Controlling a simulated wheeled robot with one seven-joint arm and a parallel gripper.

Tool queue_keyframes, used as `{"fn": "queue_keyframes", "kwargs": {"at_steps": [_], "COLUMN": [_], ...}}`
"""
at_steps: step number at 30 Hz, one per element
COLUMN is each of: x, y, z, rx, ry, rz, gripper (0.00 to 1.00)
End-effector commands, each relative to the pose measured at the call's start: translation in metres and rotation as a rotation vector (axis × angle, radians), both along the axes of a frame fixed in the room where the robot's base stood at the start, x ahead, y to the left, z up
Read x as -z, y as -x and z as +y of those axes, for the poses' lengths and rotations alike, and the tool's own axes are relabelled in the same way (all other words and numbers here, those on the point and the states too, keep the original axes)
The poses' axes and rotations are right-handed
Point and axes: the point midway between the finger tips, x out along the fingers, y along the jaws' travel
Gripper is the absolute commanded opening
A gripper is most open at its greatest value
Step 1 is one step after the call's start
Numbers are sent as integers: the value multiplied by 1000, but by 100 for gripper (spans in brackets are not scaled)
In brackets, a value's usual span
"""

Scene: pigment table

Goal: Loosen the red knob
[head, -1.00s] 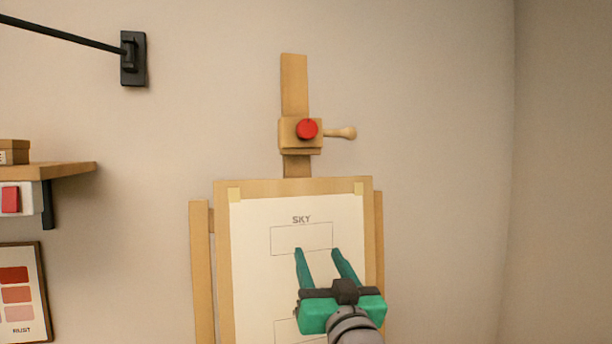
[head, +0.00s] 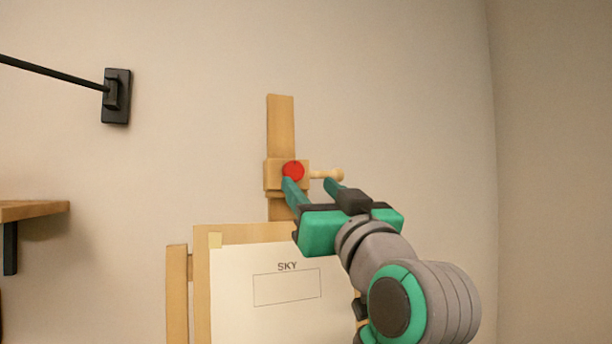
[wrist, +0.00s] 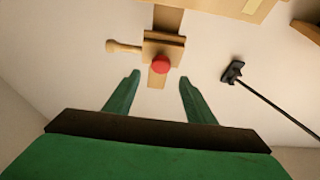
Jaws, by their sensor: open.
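The red knob (head: 293,171) is a round disc on the front of a wooden clamp block (head: 272,175) on the easel's upright post (head: 281,125). A pale wooden handle (head: 326,175) sticks out of the block to the right. My gripper (head: 309,182) is open and empty. In the head view its left fingertip overlaps the knob's lower edge and its right fingertip overlaps the handle. I see no contact in the wrist view.
Below is the easel board (head: 203,280) with a sheet (head: 235,310) marked SKY, partly behind my arm. A black wall bracket (head: 116,97) with a rod is at upper left, and a wooden shelf (head: 35,211) at left. The wall right of the post is clear.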

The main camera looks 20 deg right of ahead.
Motion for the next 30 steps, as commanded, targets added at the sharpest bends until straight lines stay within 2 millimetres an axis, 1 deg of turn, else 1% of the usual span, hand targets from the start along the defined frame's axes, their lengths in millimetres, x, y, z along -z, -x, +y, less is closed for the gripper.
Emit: {"fn": "queue_keyframes", "kwargs": {"at_steps": [1, 6, 12, 18, 25, 30], "x": [-3, -15, -23, -27, -27, -27], "y": [-10, -36, -56, -63, -63, -63], "z": [3, -2, -7, -8, -6, -5], "rx": [-5, 4, 14, 17, 14, 13], "ry": [0, -1, -2, 1, 1, -1], "rz": [3, 2, 1, 1, 0, 0], "gripper": [50, 50, 50, 50, 50, 10]}}
